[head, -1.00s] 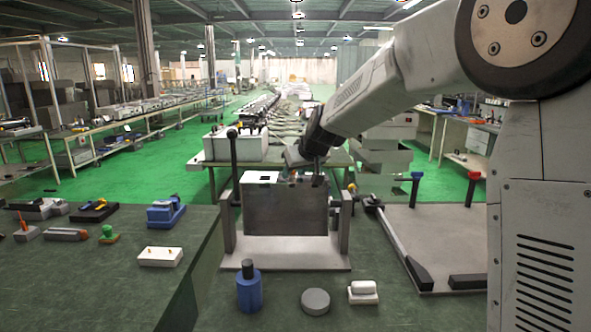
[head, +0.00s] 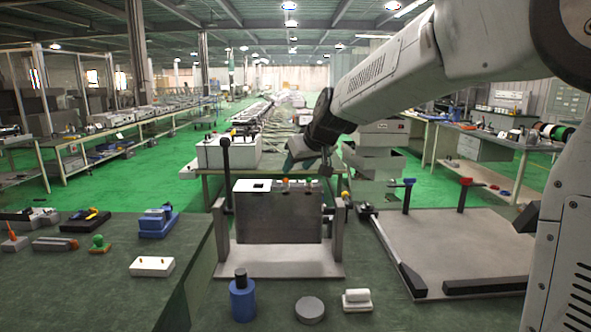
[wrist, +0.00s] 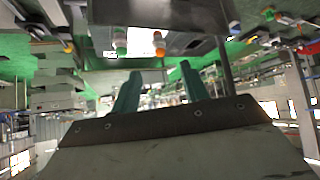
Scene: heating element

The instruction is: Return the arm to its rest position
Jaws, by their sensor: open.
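My arm reaches in from the right in the head view. My gripper (head: 307,164) hangs in the air above the back edge of the grey metal box (head: 278,219), apart from it. In the wrist view its two greenish fingers (wrist: 160,84) are spread with nothing between them. The box is held upright in a grey stand with a flat base (head: 281,261). Its top carries a white square with a dark patch (head: 253,186) and several small knobs (head: 285,184).
A blue bottle (head: 242,298), a grey disc (head: 310,310) and a white block (head: 357,301) stand in front of the stand. A flat board with black bars (head: 450,245) lies to the right. A white block with two studs (head: 152,266) and tools are on the left table.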

